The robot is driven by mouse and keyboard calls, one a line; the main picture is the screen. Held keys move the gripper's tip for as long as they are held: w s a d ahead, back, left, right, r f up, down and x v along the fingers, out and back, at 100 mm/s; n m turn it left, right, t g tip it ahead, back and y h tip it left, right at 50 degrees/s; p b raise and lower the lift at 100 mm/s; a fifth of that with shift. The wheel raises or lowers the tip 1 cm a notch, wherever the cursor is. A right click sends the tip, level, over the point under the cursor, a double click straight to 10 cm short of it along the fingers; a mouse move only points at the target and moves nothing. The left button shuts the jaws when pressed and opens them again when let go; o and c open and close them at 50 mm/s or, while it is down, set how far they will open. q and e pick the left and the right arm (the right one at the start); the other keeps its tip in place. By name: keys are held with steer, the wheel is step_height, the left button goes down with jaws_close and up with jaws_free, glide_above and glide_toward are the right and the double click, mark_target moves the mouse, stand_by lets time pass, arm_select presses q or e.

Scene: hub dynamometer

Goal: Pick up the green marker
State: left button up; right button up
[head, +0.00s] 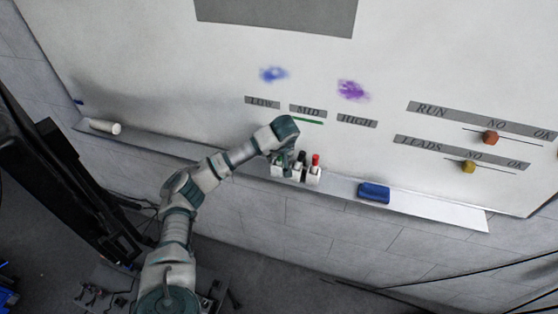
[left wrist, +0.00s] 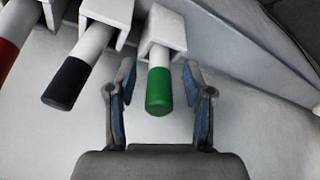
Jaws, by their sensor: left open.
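The green marker (left wrist: 159,90) stands in a white holder, its green end pointing toward my left wrist camera. My left gripper (left wrist: 158,78) is open, with one finger on each side of the green end. Gaps show between the fingers and the marker. In the head view, my left gripper (head: 283,153) is at the left end of the marker holders and partly hides the green marker. My right gripper is not in view.
The black marker (left wrist: 66,82) and red marker (head: 315,160) stand in neighbouring holders. A blue eraser (head: 373,192) lies on the board's tray (head: 440,209), and a white cylinder (head: 105,127) lies at its left end. The whiteboard (head: 190,70) rises behind.

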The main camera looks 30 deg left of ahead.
arm_select(q)
jaws_close()
